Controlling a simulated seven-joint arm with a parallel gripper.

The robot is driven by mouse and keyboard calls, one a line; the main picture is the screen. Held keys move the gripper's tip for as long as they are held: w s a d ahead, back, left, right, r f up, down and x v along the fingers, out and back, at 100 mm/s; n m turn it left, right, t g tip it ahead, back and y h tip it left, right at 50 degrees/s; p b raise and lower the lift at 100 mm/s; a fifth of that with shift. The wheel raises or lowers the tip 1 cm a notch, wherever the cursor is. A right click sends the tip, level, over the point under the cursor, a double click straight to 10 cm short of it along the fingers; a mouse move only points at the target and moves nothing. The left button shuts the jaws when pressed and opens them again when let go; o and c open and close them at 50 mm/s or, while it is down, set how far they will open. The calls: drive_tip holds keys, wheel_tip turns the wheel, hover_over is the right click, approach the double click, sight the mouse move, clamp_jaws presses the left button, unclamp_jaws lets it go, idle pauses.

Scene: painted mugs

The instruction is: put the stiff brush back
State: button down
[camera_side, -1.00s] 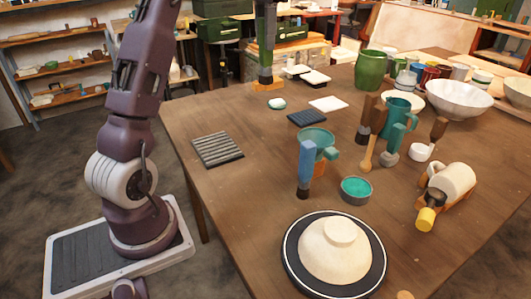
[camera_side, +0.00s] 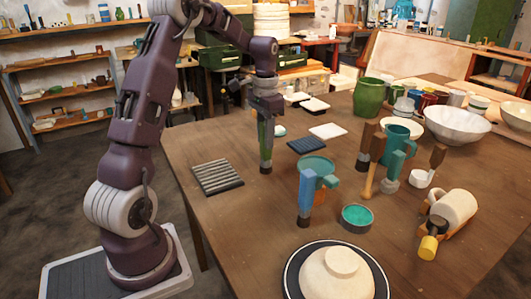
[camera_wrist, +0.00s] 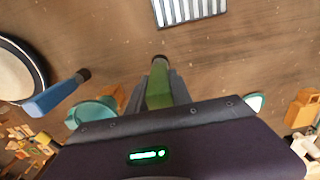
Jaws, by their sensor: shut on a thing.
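My gripper (camera_side: 266,112) is shut on a green-handled brush (camera_side: 266,138), which hangs upright with its dark tip down. In the wrist view the brush (camera_wrist: 158,88) is between my jaws, tip toward the striped mat. The tip is close above the table or on it; I cannot tell which. A grey ribbed mat (camera_side: 217,177) lies left of the brush; it also shows in the wrist view (camera_wrist: 190,10). A blue-handled brush (camera_side: 305,190) with a dark lower end is beside a teal mug (camera_side: 320,168). I cannot tell which brush is the stiff one.
A dark pad (camera_side: 307,145) and a white tile (camera_side: 328,131) lie behind and right. A teal dish (camera_side: 357,217) and a covered plate (camera_side: 290,282) stand in front. Another teal mug (camera_side: 399,136), a green pot (camera_side: 369,97) and several mugs are at right. The table front left is bare.

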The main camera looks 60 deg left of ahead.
drive_tip(key=shift+f, duration=1.55)
drive_tip(key=shift+f, duration=0.15)
drive_tip(key=c, duration=1.1)
unclamp_jaws()
drive_tip(key=shift+c, duration=0.2)
